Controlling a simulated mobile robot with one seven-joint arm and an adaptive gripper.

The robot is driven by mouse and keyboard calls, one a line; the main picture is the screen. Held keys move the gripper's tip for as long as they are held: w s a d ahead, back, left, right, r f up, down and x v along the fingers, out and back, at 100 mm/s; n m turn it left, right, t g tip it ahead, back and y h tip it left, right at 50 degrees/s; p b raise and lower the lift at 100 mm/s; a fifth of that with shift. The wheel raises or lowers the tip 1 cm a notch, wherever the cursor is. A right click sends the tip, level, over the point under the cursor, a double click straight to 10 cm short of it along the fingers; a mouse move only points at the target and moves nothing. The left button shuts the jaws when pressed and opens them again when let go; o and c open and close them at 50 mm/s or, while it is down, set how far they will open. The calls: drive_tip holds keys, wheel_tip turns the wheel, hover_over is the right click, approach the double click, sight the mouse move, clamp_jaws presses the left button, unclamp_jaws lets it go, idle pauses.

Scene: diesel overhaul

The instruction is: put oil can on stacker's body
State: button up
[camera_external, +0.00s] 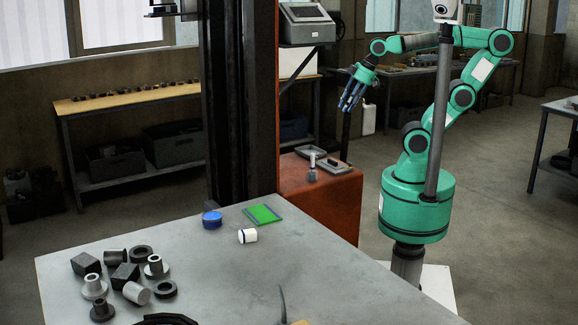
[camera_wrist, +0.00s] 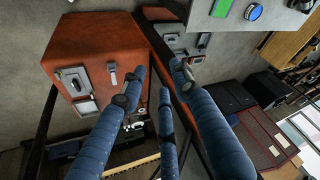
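The stacker's body (camera_external: 332,204) is an orange-red box beside the grey table, next to the dark mast. It also shows in the wrist view (camera_wrist: 92,38). Fittings and a small upright grey-and-white piece (camera_external: 312,167) are on its top. A thin dark curved spout-like piece (camera_external: 283,305) rises at the table's front, cut by the frame edge; I cannot tell whether it belongs to the oil can. No clear oil can shows. My gripper (camera_external: 349,108) is raised, beyond the stacker's body, its blue fingers spread and empty. The fingers also show in the wrist view (camera_wrist: 152,88).
The grey table (camera_external: 320,285) holds a blue tin (camera_external: 212,219), a green pad (camera_external: 263,214), a white cylinder (camera_external: 248,236) and several metal parts at left. Its right half is mostly clear. The tall mast (camera_external: 238,100) stands behind it. Workbenches (camera_external: 140,97) line the back.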

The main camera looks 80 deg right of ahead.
drive_tip(key=w+a+r+g+y+p, duration=0.1)
drive_tip(key=w+a+g+y, duration=0.3)
drive_tip(key=a, duration=0.8)
drive_tip(key=w+a+y+p, duration=0.15)
drive_tip(key=w+a, duration=0.45)
drive_tip(key=a, duration=0.7)
drive_tip(key=w+a+r+g+y+p, duration=0.15)
drive_tip(key=w+a, duration=0.25)
drive_tip(key=a, duration=0.8)
drive_tip(key=w+a+f+m+g+y+p, duration=0.1)
drive_tip(key=a+f+g+y, duration=0.3)
drive_tip(key=a, duration=1.3)
drive_tip(key=a+f+y+p, duration=0.15)
drive_tip(key=a+f, duration=0.45)
drive_tip(key=a, duration=1)
drive_tip(key=s+a+f+m+y+p, duration=0.1)
drive_tip(key=s+a+f, duration=0.1)
drive_tip(key=a+f, duration=0.4)
drive_tip(key=s+a+f+m+p, duration=0.1)
drive_tip(key=s+a+f, duration=0.1)
drive_tip(key=a+f, duration=0.5)
drive_tip(key=a, duration=0.3)
drive_tip(key=shift+s+m+y, duration=0.25)
drive_tip(key=shift+m+y, duration=0.05)
drive_tip(key=shift+y, duration=0.05)
drive_tip(key=shift+a, duration=0.1)
